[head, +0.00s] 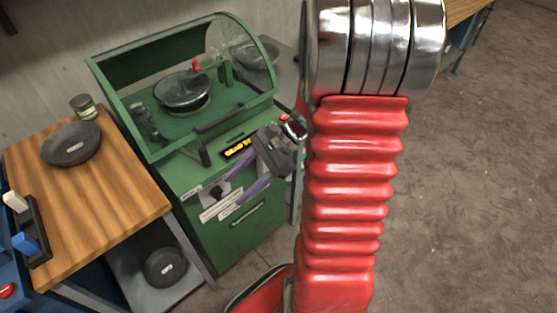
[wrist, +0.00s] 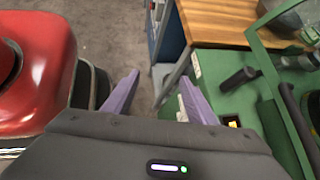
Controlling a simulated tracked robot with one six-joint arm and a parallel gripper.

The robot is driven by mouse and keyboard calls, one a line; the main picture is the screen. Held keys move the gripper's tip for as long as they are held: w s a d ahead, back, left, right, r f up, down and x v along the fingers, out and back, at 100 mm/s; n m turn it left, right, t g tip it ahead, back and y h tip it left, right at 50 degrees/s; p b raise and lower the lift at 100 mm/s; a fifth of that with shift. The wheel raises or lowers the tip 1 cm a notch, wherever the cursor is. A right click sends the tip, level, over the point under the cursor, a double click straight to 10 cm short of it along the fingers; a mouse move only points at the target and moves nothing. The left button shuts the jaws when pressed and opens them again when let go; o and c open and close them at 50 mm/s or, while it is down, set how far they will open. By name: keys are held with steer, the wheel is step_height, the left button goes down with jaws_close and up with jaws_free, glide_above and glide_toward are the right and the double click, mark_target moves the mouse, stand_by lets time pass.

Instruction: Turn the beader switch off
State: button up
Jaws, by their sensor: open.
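The green machine (head: 235,235) with a raised clear hood stands left of my arm and also shows at the right of the wrist view (wrist: 215,65). Its sloped front carries an orange-lit display (head: 237,148) and white labels (head: 222,207). A small dark part (head: 217,192) between the labels may be the beader switch; I cannot read its position. My gripper (head: 230,193) is open, its purple fingers pointing down-left over the machine's front. The wrist view shows the gap between its fingers (wrist: 160,80) empty. I cannot tell whether a finger touches the panel.
A dark bowl (head: 183,90) sits under the hood. A wooden-topped table (head: 110,200) at left holds another dark bowl (head: 72,143) and a green jar (head: 84,107). A third dark bowl (head: 165,267) lies on the shelf below. Open floor lies at right.

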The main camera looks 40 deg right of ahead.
steer(key=s+d+f+m+t+h, duration=0.2)
steer(key=d+f+m+t+h, duration=0.1)
steer(key=d+f+m+t, duration=0.4)
steer(key=s+d+f+m+t+h, duration=0.2)
steer(key=d+f+m+t+h, duration=0.2)
steer(key=d+f+m+t, duration=0.4)
steer(key=d+f+m, duration=0.5)
steer(key=d+m, duration=0.5)
steer(key=shift+s+d+m, duration=0.3)
steer(key=shift+s+d, duration=0.05)
steer(key=shift+s, duration=0.05)
steer(key=shift+w+f, duration=0.1)
steer(key=w+a, duration=0.2)
steer(key=w, duration=1.1)
steer(key=shift+w, duration=0.25)
steer(key=shift+a, duration=0.1)
steer(key=shift+c, duration=0.3)
